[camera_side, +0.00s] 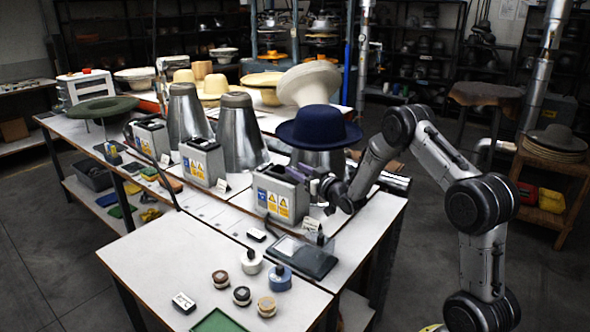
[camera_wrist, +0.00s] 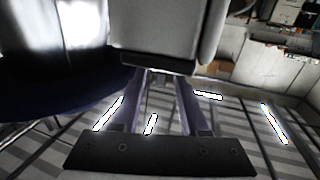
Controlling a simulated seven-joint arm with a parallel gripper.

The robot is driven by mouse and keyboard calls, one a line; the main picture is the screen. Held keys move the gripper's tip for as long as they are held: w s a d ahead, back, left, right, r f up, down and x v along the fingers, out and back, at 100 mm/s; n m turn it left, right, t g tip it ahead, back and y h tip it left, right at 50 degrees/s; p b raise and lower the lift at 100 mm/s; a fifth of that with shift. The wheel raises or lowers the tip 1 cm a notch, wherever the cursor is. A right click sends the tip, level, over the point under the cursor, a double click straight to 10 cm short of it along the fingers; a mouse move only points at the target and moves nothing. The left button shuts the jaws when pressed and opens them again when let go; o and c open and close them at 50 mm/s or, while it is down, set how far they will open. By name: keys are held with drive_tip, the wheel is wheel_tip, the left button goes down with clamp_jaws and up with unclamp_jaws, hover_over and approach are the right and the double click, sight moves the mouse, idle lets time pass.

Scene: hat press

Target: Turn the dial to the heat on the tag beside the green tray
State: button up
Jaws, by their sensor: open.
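The green tray (camera_side: 218,322) is cut off by the bottom edge of the side view. A small white tag (camera_side: 184,302) with dark marks stands to its left; its marking is too small to read. A grey control box (camera_side: 283,195) with blue and yellow labels stands near the navy hat. My gripper (camera_side: 322,186) is at the right side of this box, with its jaws open. In the wrist view, the open fingers (camera_wrist: 160,95) point towards a pale grey block (camera_wrist: 165,40). I cannot make out a dial; the gripper may hide it.
The navy hat (camera_side: 318,127) on its metal form is close above my gripper. Two more control boxes (camera_side: 203,160) stand farther left. Several small round pots (camera_side: 220,277) and a dark flat device (camera_side: 304,256) are on the front table. Its left part is clear.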

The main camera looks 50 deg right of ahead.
drive_tip(key=shift+w+d, duration=0.15)
drive_tip(key=shift+w, duration=0.55)
clamp_jaws()
